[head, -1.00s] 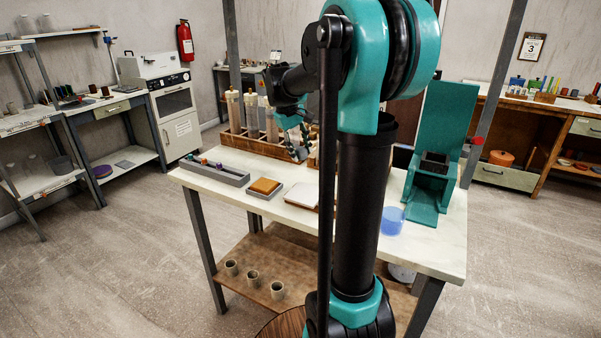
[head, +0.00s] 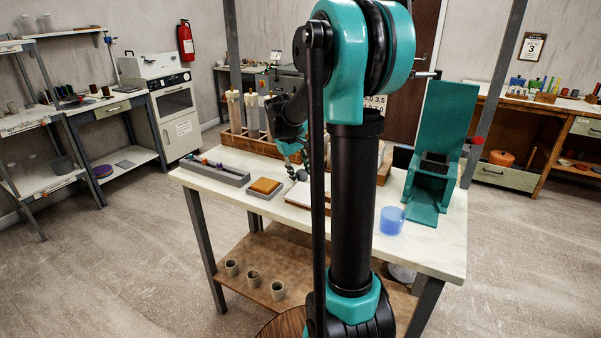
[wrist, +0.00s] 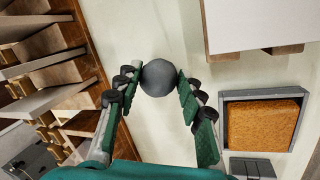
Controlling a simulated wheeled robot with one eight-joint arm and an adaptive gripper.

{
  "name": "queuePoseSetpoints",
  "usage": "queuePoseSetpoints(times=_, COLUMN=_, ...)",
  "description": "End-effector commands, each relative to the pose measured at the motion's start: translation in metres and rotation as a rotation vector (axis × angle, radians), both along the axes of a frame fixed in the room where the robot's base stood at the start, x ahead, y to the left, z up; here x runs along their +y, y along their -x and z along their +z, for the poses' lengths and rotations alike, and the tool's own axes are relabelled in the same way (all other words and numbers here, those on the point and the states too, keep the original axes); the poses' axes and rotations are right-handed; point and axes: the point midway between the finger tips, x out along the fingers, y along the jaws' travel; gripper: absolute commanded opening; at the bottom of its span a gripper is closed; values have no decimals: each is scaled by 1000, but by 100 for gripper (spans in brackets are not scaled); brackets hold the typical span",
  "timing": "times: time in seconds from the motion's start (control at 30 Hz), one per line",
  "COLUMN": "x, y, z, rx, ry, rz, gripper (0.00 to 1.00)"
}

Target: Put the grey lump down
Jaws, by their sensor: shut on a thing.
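The grey lump (wrist: 160,77) is round and dark grey in the wrist view. It sits between the tips of my gripper (wrist: 157,84), whose green fingers are shut on it. Pale tabletop (wrist: 185,145) shows behind and around the lump. In the head view, my gripper (head: 302,168) is low over the middle of the worktable, and the lump (head: 302,175) shows small at its tips. I cannot tell whether the lump touches the table. My arm hides part of the table there.
An orange-brown block in a grey tray (head: 265,188) lies left of the gripper. A grey long tray (head: 215,173) is at the left edge. A rack with tubes (head: 245,140) stands behind. A blue cup (head: 391,221) and a teal stand (head: 432,165) are at right.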

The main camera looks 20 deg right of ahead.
Motion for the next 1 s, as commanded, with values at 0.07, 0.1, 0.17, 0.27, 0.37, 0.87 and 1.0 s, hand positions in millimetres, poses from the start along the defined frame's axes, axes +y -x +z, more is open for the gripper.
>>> queuePoseSetpoints(times=0.07, x=0, y=0, z=-2, rx=0, ry=0, rz=0, gripper=40)
queuePoseSetpoints(times=0.1, x=0, y=0, z=-2, rx=0, ry=0, rz=0, gripper=45)
queuePoseSetpoints(times=0.17, x=0, y=0, z=-2, rx=0, ry=0, rz=0, gripper=52)
queuePoseSetpoints(times=0.27, x=0, y=0, z=-1, rx=0, ry=0, rz=0, gripper=59)
queuePoseSetpoints(times=0.37, x=0, y=0, z=-1, rx=0, ry=0, rz=0, gripper=59)
queuePoseSetpoints(times=0.87, x=13, y=5, z=45, rx=1, ry=0, rz=2, gripper=59)
queuePoseSetpoints(times=1.0, x=22, y=7, z=73, rx=1, ry=0, rz=2, gripper=59)
